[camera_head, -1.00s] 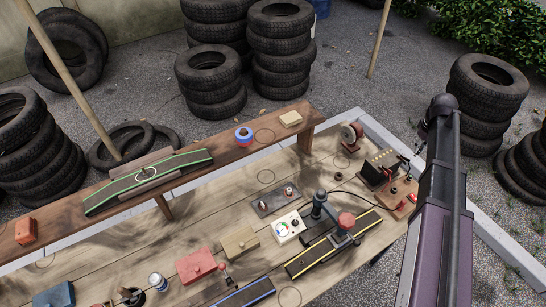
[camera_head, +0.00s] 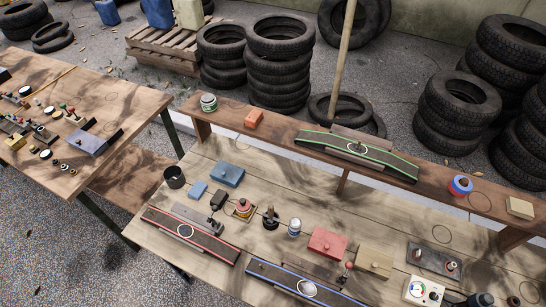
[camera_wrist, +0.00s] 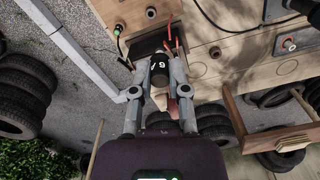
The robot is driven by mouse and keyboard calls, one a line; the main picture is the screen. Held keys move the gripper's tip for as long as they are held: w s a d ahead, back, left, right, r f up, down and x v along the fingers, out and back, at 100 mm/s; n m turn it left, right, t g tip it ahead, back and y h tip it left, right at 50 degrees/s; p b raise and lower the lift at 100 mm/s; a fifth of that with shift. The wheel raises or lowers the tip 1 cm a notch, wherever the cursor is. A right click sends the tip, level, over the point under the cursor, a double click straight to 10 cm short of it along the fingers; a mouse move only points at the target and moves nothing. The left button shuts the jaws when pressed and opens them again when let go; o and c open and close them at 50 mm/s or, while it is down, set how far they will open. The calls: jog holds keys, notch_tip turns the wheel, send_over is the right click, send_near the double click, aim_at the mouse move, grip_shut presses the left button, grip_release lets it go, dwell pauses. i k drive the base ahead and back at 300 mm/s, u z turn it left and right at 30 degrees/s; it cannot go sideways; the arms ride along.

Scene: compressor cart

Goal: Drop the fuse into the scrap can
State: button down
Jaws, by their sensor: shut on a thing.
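In the wrist view my gripper (camera_wrist: 160,75) is shut on a small dark piece with white marks on its face, which I take to be the fuse (camera_wrist: 159,66). It sits between the two grey fingertips, and its lower part is hard to make out. My arm and gripper are not in the head view. There a dark, open-topped can (camera_head: 174,177), likely the scrap can, stands upright at the left end of the wooden workbench (camera_head: 215,157). The can's inside is dark, and I cannot see its bottom. It does not show clearly in the wrist view.
Beside the can lie a small blue block (camera_head: 197,189) and a larger blue box (camera_head: 227,173). A red-edged track (camera_head: 190,235) lies in front. A raised shelf (camera_head: 285,136) runs along the bench's back. A second table (camera_head: 120,105) stands left. Tyres stack behind.

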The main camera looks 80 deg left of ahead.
aim_at(182, 179)
jog(key=u, duration=0.25)
jog(key=k, duration=0.45)
jog(key=u, duration=3.75)
